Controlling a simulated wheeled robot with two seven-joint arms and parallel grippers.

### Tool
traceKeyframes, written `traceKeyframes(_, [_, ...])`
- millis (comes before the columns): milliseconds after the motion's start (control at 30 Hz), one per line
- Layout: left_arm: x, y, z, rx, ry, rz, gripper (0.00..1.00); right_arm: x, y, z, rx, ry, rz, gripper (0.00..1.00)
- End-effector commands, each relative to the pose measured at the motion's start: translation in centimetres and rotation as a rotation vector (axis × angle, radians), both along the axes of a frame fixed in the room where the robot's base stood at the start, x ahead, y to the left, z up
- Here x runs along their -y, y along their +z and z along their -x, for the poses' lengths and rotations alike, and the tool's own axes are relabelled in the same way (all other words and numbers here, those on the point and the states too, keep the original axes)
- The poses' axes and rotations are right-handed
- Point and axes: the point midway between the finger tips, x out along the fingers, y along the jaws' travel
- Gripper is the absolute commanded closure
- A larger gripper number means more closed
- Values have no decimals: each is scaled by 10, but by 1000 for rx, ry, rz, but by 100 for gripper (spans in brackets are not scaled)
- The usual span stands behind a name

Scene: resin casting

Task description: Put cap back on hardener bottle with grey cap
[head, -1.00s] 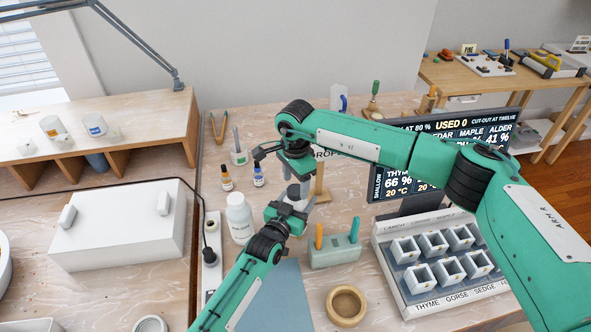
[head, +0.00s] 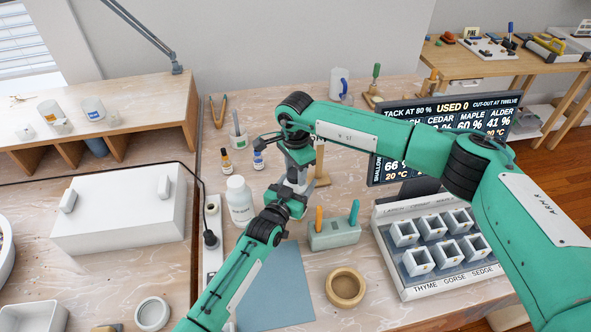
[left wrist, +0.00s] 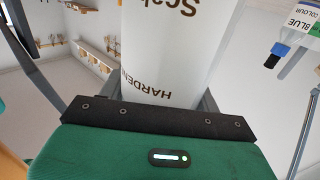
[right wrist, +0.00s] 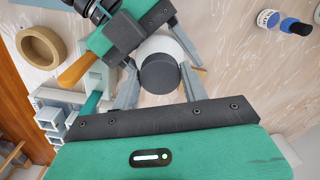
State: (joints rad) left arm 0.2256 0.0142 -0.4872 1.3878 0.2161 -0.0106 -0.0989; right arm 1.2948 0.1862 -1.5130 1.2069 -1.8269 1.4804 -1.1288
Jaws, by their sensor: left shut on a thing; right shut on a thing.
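The white hardener bottle (left wrist: 170,50) fills the middle of the left wrist view, its label upside down there. My left gripper (head: 293,190) is shut on its body. The dark grey cap (right wrist: 159,73) sits between the fingers of my right gripper (right wrist: 158,85), which is shut on it. In the right wrist view the cap overlaps the top of the white bottle (right wrist: 160,43), so the neck is hidden. I cannot tell whether the cap touches the neck. In the head view my right gripper (head: 298,165) is just above the left one and hides most of the bottle.
A larger white bottle (head: 240,202) stands left of my grippers, with small orange and blue (head: 258,160) dropper bottles behind. A green block (head: 334,235) with upright sticks, a wooden ring (head: 345,287) and a mould rack (head: 395,268) are to the right. The blue mat (head: 275,290) is clear.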

Motion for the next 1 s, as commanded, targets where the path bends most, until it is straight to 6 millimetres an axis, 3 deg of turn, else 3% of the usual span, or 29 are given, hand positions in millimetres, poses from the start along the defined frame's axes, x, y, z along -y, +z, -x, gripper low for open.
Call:
traceKeyframes(67, [0, 0, 0, -1, 0, 0, 100, 0, 0, 0, 0, 1, 0, 83])
traceKeyframes(100, [0, 0, 0, -1, 0, 0, 100, 0, 0, 0, 0, 1, 0, 52])
traceKeyframes(200, [0, 0, 0, -1, 0, 0, 100, 0, 0, 0, 0, 1, 0, 32])
traceKeyframes(233, [0, 0, 0, -1, 0, 0, 100, 0, 0, 0, 0, 1, 0, 30])
traceKeyframes(500, [0, 0, 0, -1, 0, 0, 100, 0, 1, 0, 0, 1, 0, 30])
traceKeyframes(633, [0, 0, 0, -1, 0, 0, 100, 0, 11, 0, 2, 1, -1, 30])
traceKeyframes(1000, [0, 0, 0, -1, 0, 0, 100, 0, 85, -1, 2, 1, -1, 30])
